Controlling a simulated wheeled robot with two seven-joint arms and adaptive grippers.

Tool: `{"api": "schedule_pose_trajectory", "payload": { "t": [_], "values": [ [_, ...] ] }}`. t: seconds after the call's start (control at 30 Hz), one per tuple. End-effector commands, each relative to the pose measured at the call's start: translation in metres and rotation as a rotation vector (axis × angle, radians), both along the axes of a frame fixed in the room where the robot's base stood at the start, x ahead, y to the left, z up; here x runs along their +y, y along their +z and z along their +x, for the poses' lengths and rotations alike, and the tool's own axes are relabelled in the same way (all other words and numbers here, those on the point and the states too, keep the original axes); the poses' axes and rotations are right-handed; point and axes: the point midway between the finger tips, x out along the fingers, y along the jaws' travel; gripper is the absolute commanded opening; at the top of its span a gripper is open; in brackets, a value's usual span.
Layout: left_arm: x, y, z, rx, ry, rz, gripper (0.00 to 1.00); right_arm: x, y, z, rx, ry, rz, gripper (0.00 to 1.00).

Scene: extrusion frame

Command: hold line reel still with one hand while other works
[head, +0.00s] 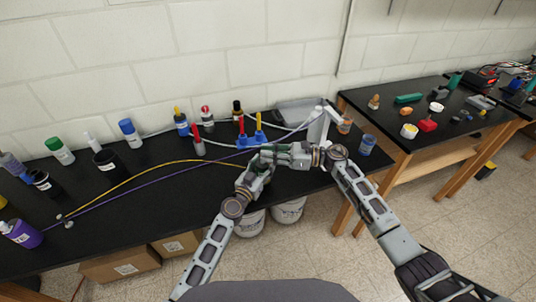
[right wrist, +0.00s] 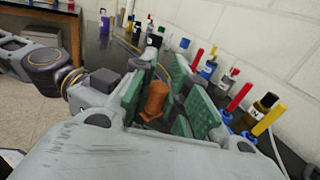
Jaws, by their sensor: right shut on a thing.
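An orange-brown spool-like piece (right wrist: 155,100), which I take for the line reel, sits between the green-padded fingers of my right gripper (right wrist: 165,105) in the right wrist view. The right gripper is shut on it. In the head view my right gripper (head: 258,160) points left over the front part of the black table, and the reel is hidden there. My left gripper (head: 255,174) comes up from below close against the right one. It also shows in the right wrist view (right wrist: 125,80), but its finger opening is unclear.
A yellow line (head: 130,180) and a purple line (head: 150,180) run left along the black table (head: 150,215). A blue holder (head: 250,138) and several bottles stand behind my grippers. White buckets (head: 290,211) sit below.

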Motion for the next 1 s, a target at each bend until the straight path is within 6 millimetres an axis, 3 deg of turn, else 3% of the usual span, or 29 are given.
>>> {"api": "schedule_pose_trajectory", "payload": {
  "t": [1.0],
  "values": [
    [-0.0031,0.0013,-0.0012,-0.001,-0.006,-0.003,0.23,-0.009,-0.0038,0.0097,0.004,0.334,-0.005,0.0]
  ]
}}
